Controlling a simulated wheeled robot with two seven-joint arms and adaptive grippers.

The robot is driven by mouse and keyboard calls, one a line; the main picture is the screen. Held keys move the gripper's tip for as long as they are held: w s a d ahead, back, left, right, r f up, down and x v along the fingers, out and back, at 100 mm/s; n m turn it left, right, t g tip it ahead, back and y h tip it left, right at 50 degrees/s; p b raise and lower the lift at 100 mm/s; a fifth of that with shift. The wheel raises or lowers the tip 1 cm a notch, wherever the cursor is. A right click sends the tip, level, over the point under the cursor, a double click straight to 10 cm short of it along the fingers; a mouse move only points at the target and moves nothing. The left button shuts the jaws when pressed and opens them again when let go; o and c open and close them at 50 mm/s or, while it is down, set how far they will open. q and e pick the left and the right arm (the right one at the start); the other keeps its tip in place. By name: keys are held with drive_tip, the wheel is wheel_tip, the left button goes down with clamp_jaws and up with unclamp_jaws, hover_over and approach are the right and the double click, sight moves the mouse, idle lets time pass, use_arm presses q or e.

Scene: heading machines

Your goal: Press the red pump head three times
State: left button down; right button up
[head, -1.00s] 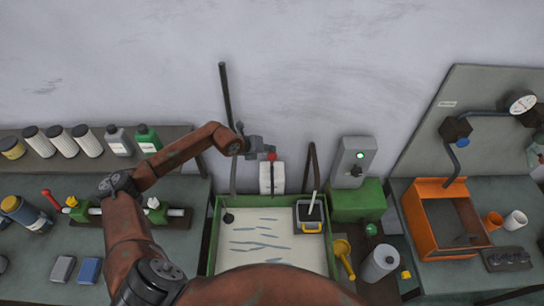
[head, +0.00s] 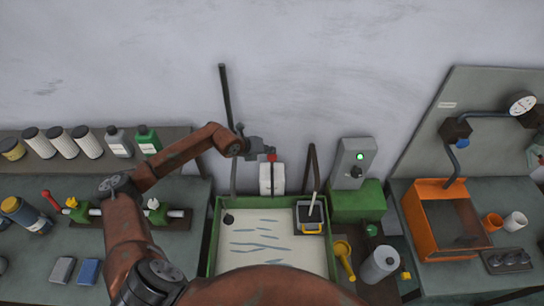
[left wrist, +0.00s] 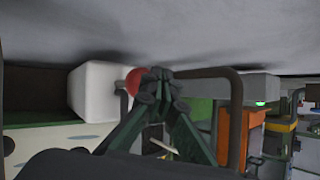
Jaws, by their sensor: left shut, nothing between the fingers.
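The red pump head (head: 271,157) sits on top of a white dispenser (head: 271,180) against the wall behind the green-rimmed tray. My left gripper (head: 262,154) is at the red pump head, just to its left in the head view, with its fingers shut and empty. In the left wrist view, the closed dark fingertips (left wrist: 158,82) overlap the right edge of the round red head (left wrist: 133,81). The white dispenser (left wrist: 98,88) stands left of them. I cannot tell whether the fingers touch the head. My right gripper is not in view.
The green-rimmed tray (head: 212,240) lies in front of the dispenser. A dark upright rod (head: 225,95) leans behind my left gripper. A grey switch box (head: 353,160) with a green light stands at right. Bottles and rolls line the left shelf (head: 62,140).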

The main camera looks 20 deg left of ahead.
use_arm(q)
drive_tip(key=shift+f+b, duration=0.4)
drive_tip(key=shift+f, duration=0.05)
